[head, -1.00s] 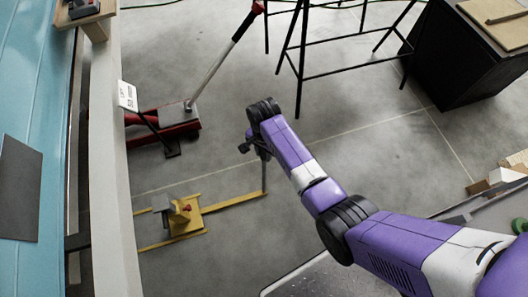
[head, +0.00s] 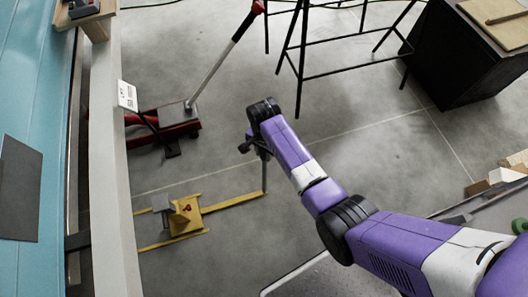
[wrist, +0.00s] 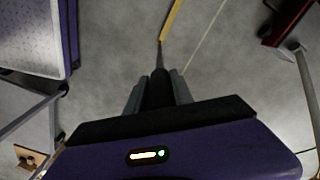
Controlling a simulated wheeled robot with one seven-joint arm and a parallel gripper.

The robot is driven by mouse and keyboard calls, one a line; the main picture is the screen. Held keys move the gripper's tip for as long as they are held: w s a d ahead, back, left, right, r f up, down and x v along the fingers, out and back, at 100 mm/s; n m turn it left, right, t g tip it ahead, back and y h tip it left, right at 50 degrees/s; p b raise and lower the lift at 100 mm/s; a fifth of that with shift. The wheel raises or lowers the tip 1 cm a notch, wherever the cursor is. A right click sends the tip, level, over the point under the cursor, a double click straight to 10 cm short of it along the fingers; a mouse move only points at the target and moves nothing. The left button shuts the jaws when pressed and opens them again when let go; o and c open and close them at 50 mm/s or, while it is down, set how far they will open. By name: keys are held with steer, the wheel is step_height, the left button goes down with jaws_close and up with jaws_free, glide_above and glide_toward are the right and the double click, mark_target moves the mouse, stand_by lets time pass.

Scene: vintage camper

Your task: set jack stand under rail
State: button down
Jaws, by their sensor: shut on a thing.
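The jack stand appears to be the yellow piece (head: 187,218) with a grey part and a small red spot, low on the floor in the head view. A long yellow bar (head: 232,203) runs right from it to a thin upright post (head: 264,175) below my gripper (head: 258,146). In the wrist view my gripper (wrist: 159,92) is shut on a dark handle, and the yellow bar (wrist: 171,19) extends ahead of it. The pale rail (head: 108,170) runs along the camper's side, left of the yellow piece.
A red floor jack (head: 178,128) with a long handle stands beyond, beside a small white sign (head: 127,95). A black-legged frame (head: 340,68) and a dark cabinet (head: 462,62) are at the back right. Concrete floor between is clear.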

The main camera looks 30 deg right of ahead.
steer(key=shift+a, duration=0.1)
steer(key=w+a+b, duration=0.3)
steer(key=a+b, duration=0.4)
steer(key=a, duration=1)
steer(key=w+a+b, duration=0.4)
steer(key=a+b, duration=0.3)
steer(key=a, duration=1.1)
steer(key=shift+b, duration=0.3)
steer(key=shift+a, duration=0.1)
steer(key=c, duration=1.1)
jaws_free()
